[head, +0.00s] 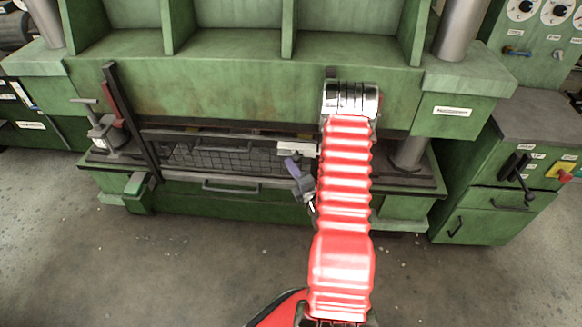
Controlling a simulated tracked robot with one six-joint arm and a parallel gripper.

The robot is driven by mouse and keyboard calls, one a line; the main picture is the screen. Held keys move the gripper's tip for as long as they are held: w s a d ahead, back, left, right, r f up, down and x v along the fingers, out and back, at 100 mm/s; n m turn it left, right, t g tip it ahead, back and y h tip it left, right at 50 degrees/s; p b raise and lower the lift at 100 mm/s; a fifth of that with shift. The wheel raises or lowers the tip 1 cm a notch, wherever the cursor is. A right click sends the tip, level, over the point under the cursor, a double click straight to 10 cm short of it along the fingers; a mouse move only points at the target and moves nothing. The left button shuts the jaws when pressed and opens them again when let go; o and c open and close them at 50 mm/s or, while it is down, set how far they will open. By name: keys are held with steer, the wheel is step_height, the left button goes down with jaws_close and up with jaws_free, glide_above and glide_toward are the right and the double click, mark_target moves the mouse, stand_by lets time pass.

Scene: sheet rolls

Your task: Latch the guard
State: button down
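The guard (222,156) is a dark mesh panel in a black frame, low across the front of the green press. It has a bar handle (231,187) along its lower edge. A pale block (297,148) sits at its upper right end. Just below is a small grey and purple part (301,184); I cannot tell whether it is the latch or the tip of my gripper. My red ribbed arm rises in front of the guard's right end to a silver collar and hides what lies behind it. My gripper's fingers cannot be made out clearly.
A dark upright post (130,120) stands at the guard's left, near a small clamp-like fixture (104,128). A green cabinet (495,190) with black handles stands at the right. Silver columns (462,30) flank the press. The grey floor (180,270) in front is clear.

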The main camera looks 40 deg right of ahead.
steer(key=shift+s+d, duration=0.1)
steer(key=shift+d, duration=0.1)
steer(key=w+a, duration=0.2)
steer(key=a, duration=0.2)
steer(key=v, duration=0.9)
steer(key=shift+s+f, duration=0.2)
steer(key=shift+f, duration=0.25)
stand_by(0.3)
